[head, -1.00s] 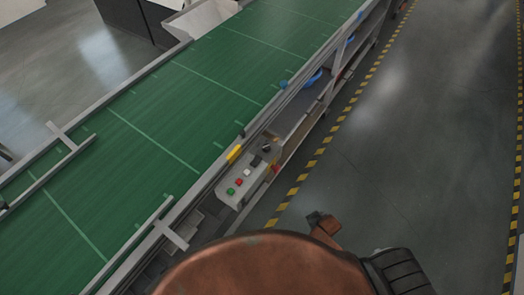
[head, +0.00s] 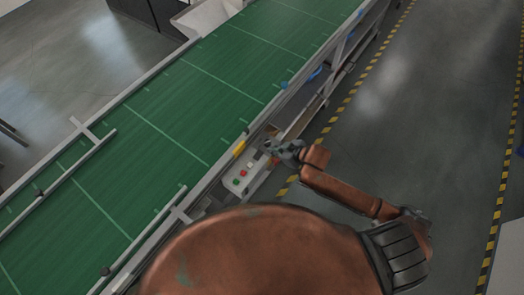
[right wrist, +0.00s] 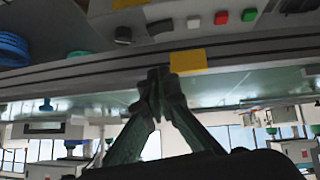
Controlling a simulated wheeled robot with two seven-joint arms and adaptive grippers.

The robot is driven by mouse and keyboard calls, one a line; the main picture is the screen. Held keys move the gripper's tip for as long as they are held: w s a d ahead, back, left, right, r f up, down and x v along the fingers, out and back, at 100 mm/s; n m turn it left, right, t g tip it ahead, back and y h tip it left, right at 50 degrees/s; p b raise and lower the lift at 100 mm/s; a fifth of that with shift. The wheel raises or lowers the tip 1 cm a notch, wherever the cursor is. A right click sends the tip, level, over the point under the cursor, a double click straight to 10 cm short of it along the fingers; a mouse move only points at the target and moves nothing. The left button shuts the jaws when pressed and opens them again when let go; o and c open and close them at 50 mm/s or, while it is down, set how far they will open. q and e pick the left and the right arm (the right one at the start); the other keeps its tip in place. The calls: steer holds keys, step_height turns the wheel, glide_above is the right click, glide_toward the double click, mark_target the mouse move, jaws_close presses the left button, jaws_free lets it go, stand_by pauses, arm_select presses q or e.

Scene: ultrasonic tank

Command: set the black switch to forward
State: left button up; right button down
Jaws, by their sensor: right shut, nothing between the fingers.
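The control box (head: 231,189) is on the near side of the conveyor. In the right wrist view its face (right wrist: 180,10) runs along the top. Beside the white button (right wrist: 193,22) is a flat black switch (right wrist: 160,27), and beyond that a dark round knob (right wrist: 123,35). The switch's setting cannot be read. In the head view my right gripper (head: 281,149) is over the box's far end and hides that part. In the right wrist view the gripper (right wrist: 158,78) is shut and empty, its tips below the switch in the picture, seemingly apart from it. My left gripper is not in view.
Red (head: 243,173) and green (head: 236,181) buttons sit near the white one. A yellow label (head: 239,148) is on the rail beside the box. The green conveyor belt (head: 150,130) is on the left; open floor (head: 420,110) is on the right.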

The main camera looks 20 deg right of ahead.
steer(key=p, duration=0.1)
glide_above(261, 155)
step_height(261, 155, down, 7)
steer(key=shift+s+r, duration=0.1)
steer(key=shift+s, duration=0.05)
step_height(261, 155, down, 3)
steer(key=shift+d+r+p, duration=0.1)
steer(key=shift+r+p, duration=0.1)
steer(key=shift+p, duration=0.1)
steer(key=shift+w+d+f, duration=0.1)
steer(key=shift+w+f, duration=0.1)
steer(key=shift+f, duration=0.6)
